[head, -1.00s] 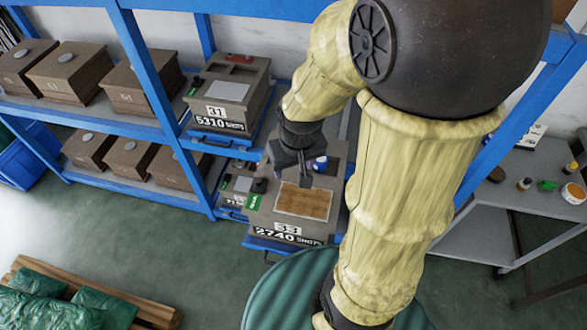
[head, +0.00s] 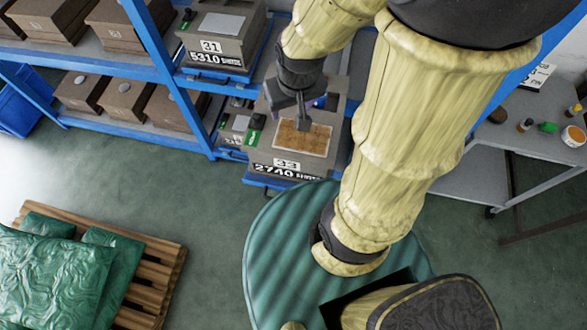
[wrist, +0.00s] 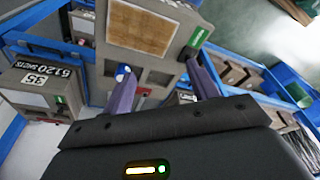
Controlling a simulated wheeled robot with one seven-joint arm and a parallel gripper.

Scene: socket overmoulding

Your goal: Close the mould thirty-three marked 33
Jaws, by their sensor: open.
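The mould marked 33 (head: 262,160) is a grey-brown block on a blue tray, on the lower shelf level in the head view. Its front plate reads 33 and 2740 shots, and a brown panel (head: 304,138) lies on its top. In the wrist view mould 33 (wrist: 150,62) fills the upper middle, with its brown panel at the top edge. My gripper (wrist: 160,88) is open and empty, its two purple-grey fingers pointing at the mould's rear part. In the head view the gripper (head: 302,122) is over the mould; whether it touches cannot be told.
A mould marked 31 (head: 215,45) stands on the shelf above and left. A mould marked 35 (wrist: 35,85) shows in the wrist view. A blue shelf post (head: 165,70) stands left of mould 33. A grey table (head: 540,125) is at right, a pallet with green bags (head: 150,275) at front left.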

